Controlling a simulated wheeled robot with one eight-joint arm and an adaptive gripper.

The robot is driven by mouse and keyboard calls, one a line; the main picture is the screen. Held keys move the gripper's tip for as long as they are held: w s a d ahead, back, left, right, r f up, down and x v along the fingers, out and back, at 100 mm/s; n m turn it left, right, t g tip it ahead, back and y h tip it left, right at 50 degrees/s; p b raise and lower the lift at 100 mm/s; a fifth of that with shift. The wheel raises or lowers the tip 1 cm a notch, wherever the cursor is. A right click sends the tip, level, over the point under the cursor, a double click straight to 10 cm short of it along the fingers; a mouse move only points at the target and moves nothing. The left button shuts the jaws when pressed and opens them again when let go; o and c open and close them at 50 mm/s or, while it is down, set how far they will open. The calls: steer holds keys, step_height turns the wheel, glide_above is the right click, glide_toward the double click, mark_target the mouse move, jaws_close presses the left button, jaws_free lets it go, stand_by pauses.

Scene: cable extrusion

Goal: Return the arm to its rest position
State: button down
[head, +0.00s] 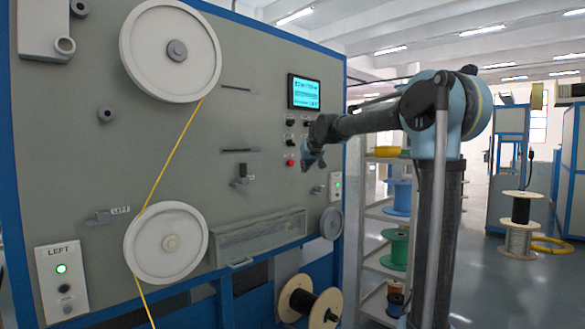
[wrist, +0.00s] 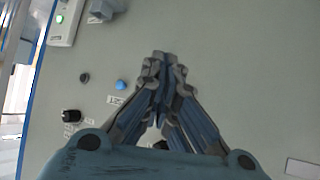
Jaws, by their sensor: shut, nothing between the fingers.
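My gripper (head: 309,158) is in front of the grey machine panel (head: 225,120), below the screen (head: 304,92) and close to the red button (head: 290,162). My arm reaches left from its blue shoulder to the panel. In the wrist view my gripper (wrist: 166,66) has its fingers together, with nothing between them. The bare grey panel shows behind the fingertips. A blue button (wrist: 120,85) and a black knob (wrist: 83,77) lie to their left. I cannot tell the exact gap between fingertips and panel.
Two white wheels (head: 171,52) carry a yellow cable (head: 175,148) on the left. A clear trough (head: 259,236) juts from the panel. A shelf with spools, including a green one (head: 395,250), stands behind my arm. Open floor (head: 490,290) lies to the right.

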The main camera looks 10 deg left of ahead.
steer(key=shift+s+d, duration=0.35)
steer(key=shift+d, duration=0.1)
steer(key=s+d+f+m+g+h, duration=0.1)
steer(key=s+d+f, duration=0.5)
steer(key=s, duration=0.2)
steer(key=s+d+f+g+h, duration=0.1)
steer(key=s+d+f, duration=0.45)
steer(key=s, duration=0.25)
steer(key=s+d+f+m+g+h, duration=0.1)
steer(key=s+d+f+g, duration=0.1)
steer(key=s+d+f, duration=0.45)
steer(key=s+d+f+m+g, duration=0.1)
steer(key=s+d+f, duration=0.3)
steer(key=s+f, duration=0.6)
steer(key=s+d+f+m+g, duration=0.1)
steer(key=s+d+f, duration=0.3)
steer(key=s+f, duration=0.6)
steer(key=s+g, duration=0.1)
steer(key=s, duration=0.7)
steer(key=shift+d+f+g+h, duration=0.2)
steer(key=shift+f+g+h, duration=0.2)
steer(key=shift+w+f, duration=0.2)
steer(key=shift+w, duration=0.2)
